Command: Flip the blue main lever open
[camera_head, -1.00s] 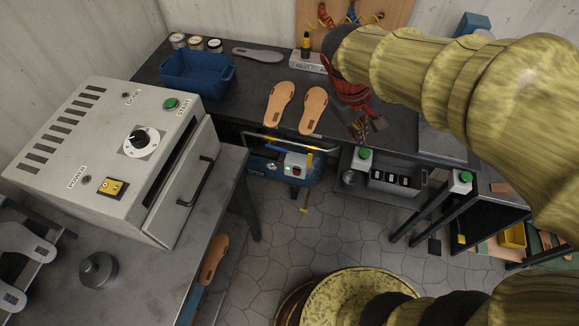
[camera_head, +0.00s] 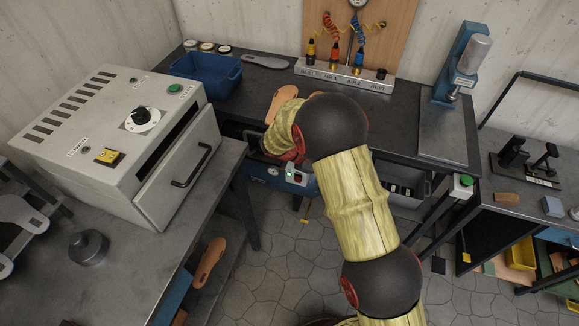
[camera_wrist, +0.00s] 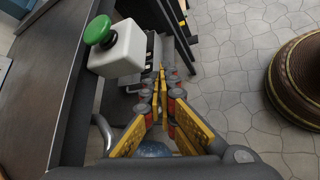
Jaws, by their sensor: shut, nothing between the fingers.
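I cannot make out the blue main lever in either view. A blue compressor (camera_head: 268,177) with a small white panel (camera_head: 297,177) stands under the dark bench, partly covered by my arm. Part of a rounded blue surface (camera_wrist: 155,149) shows below my fingers in the wrist view. My gripper (camera_wrist: 160,72) has its yellow fingers shut with nothing between them, beside the bench's front edge.
A white box with a green button (camera_wrist: 118,48) sits close left of my fingertips. The bench (camera_head: 405,120) carries a labelled air rack (camera_head: 345,75) and a blue bin (camera_head: 205,78). A grey oven (camera_head: 120,130) stands left. Tiled floor (camera_wrist: 225,80) is open right of my fingers.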

